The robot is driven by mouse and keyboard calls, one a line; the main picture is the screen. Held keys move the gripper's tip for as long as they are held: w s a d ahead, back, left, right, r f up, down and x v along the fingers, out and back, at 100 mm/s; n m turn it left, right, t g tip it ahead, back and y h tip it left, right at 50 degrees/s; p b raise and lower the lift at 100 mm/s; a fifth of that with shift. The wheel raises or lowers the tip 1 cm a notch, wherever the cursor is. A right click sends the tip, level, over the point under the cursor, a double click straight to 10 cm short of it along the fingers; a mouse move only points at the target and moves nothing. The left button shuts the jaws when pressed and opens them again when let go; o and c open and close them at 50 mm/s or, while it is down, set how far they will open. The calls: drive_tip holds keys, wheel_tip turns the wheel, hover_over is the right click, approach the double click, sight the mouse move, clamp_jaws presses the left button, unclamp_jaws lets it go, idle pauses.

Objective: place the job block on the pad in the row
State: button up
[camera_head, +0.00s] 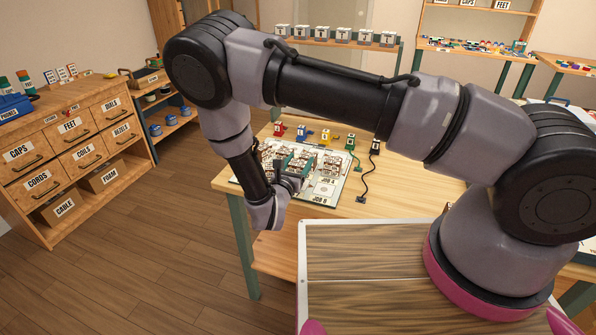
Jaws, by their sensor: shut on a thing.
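My gripper (297,162) is low over the board (341,159) on the wooden table, among the brown and white blocks (328,164) standing there. It is shut on a job block, which the fingers and wrist largely hide, so I cannot tell whether it touches the board. A pale square pad (325,188) lies bare near the board's front right corner, just right of my gripper, with lettering that seems to begin with JOB beside it.
Several small phones in red (279,130), blue (302,134), yellow (325,136), green (350,142) and black (375,146) stand along the board's back. A labelled drawer cabinet (70,140) stands at the left.

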sight(300, 170)
drive_tip(key=shift+d+f, duration=0.1)
drive_tip(key=shift+f, duration=1.45)
drive_tip(key=shift+f, duration=0.1)
drive_tip(key=o, duration=1.1)
